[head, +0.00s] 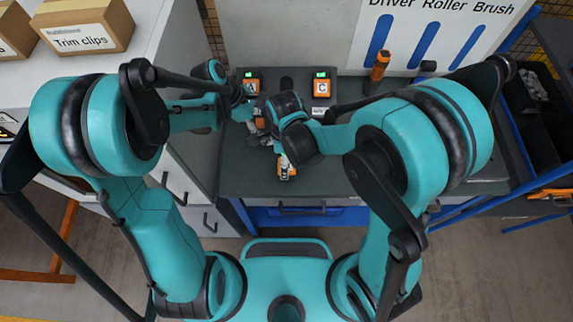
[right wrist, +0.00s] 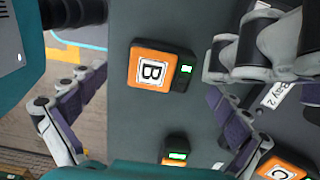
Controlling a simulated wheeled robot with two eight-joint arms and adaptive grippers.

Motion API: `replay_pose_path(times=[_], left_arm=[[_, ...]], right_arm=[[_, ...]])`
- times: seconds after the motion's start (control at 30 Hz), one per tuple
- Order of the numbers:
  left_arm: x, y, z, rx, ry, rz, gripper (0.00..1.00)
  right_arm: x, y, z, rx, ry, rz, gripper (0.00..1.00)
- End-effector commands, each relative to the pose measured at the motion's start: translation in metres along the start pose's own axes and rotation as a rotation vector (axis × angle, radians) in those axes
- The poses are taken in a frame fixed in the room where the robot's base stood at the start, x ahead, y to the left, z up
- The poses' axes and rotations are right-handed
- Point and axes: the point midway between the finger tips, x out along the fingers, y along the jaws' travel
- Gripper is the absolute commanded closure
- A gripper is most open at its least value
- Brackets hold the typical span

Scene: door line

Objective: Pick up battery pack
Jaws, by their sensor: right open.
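Orange-and-black battery pack B (right wrist: 150,70) lies on the dark bench in the right wrist view, with a lit green display. An orange shape (head: 287,170) near the bench's front edge in the head view looks like the same pack. Pack A (head: 251,88) and pack C (head: 322,88) stand at the back, each with a green light; C also shows in the right wrist view (right wrist: 285,165). My right gripper (right wrist: 152,120) is open, its purple-padded fingers apart and empty, over the bench by pack B. My left gripper (head: 243,108) is near pack A; its fingers are unclear.
Another green-lit unit (right wrist: 175,148) sits low in the right wrist view. An orange-and-black tool (head: 379,66) stands at the back right of the bench (head: 240,165). A Trim clips box (head: 82,27) is on the left counter. The bench's front right is partly hidden by my right arm.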

Motion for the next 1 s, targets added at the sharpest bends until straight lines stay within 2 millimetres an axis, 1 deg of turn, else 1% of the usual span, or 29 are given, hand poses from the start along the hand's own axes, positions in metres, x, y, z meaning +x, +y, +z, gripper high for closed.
replay_pose_path(times=[0.13, 0.3, 0.4, 0.5, 0.7, 0.73, 0.77, 0.8, 0.87, 0.9, 0.93, 1.0], left_arm=[[0.0, 0.0, 0.0, 0.0, 0.0, 0.0, 0.27], [0.0, 0.0, 0.0, 0.0, 0.0, 0.0, 0.27], [0.0, 0.0, 0.0, 0.0, 0.0, 0.0, 0.27], [0.0, 0.0, 0.0, 0.0, 0.0, 0.0, 0.27], [0.0, 0.0, 0.0, 0.0, 0.0, 0.0, 0.27], [0.0, 0.0, 0.0, 0.0, 0.0, 0.0, 0.27], [0.0, 0.0, 0.0, 0.0, 0.0, 0.0, 0.27], [0.0, 0.0, 0.0, 0.0, 0.0, 0.0, 0.27], [0.0, 0.0, 0.0, 0.0, 0.0, 0.0, 0.27], [0.0, 0.0, 0.0, 0.0, 0.0, 0.0, 0.27], [0.0, 0.0, 0.0, 0.0, 0.0, 0.0, 0.27], [0.0, 0.0, 0.0, 0.0, 0.0, 0.0, 0.27]], right_arm=[[0.013, -0.001, -0.002, 0.0, 0.0, 0.0, 0.0], [0.038, -0.003, -0.005, -0.001, 0.0, 0.0, 0.0], [0.048, -0.003, -0.005, -0.001, -0.001, -0.001, 0.0], [0.053, -0.002, -0.006, -0.001, -0.001, -0.001, 0.0], [0.053, -0.002, -0.006, -0.001, -0.001, -0.001, 0.0], [0.053, -0.002, -0.006, -0.001, -0.001, -0.001, 0.03], [0.053, -0.002, -0.006, -0.001, -0.001, -0.001, 0.11], [0.053, -0.002, -0.006, -0.001, -0.001, -0.001, 0.21], [0.053, -0.002, -0.006, -0.001, -0.001, -0.001, 0.37], [0.053, -0.002, -0.006, -0.001, -0.001, -0.001, 0.47], [0.053, -0.002, -0.006, -0.001, -0.001, -0.001, 0.53], [0.053, -0.002, -0.006, -0.001, -0.001, -0.001, 0.53]])
